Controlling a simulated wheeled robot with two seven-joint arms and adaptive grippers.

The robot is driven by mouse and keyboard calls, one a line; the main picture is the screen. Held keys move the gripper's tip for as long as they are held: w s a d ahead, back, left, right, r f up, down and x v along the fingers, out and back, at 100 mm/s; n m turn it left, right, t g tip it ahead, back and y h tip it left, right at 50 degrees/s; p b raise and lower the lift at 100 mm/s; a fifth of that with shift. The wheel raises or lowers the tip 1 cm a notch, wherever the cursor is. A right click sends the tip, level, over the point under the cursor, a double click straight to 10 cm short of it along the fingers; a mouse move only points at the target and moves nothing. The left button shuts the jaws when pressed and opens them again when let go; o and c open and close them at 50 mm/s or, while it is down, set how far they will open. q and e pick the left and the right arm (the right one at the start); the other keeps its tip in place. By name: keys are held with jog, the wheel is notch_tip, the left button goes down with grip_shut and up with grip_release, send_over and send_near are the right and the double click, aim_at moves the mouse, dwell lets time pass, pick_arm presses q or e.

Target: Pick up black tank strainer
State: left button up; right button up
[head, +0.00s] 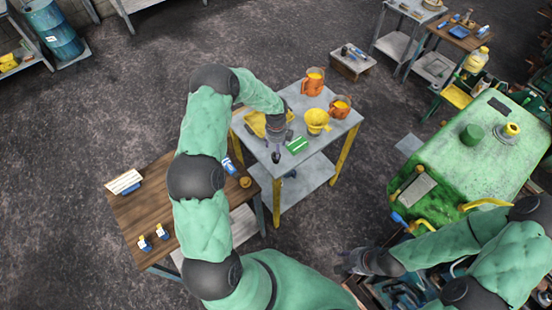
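I cannot make out a black tank strainer for certain. A small dark shape (277,157) shows at the tip of my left gripper (277,148), above the grey table (262,150); whether it is fingertips or a held thing is unclear. My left arm bends over from the front, and its gripper is seen from above, left of a green packet (298,145). My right gripper (342,263) is low at the front, beside a container of dark tools (405,295). It is dark and small, so its opening cannot be read.
The grey table holds a yellow tray (254,123), a yellow funnel (317,121) and orange jugs (313,81) (340,107). A wooden table (150,205) stands left, partly behind my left arm. A green machine (455,165) stands right. Floor is clear between them.

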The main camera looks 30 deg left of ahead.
pick_arm(q)
notch_tip(320, 180, down, 8)
jog(key=shift+r+b, duration=0.25)
jog(key=shift+b, duration=0.05)
jog(key=c, duration=1.3)
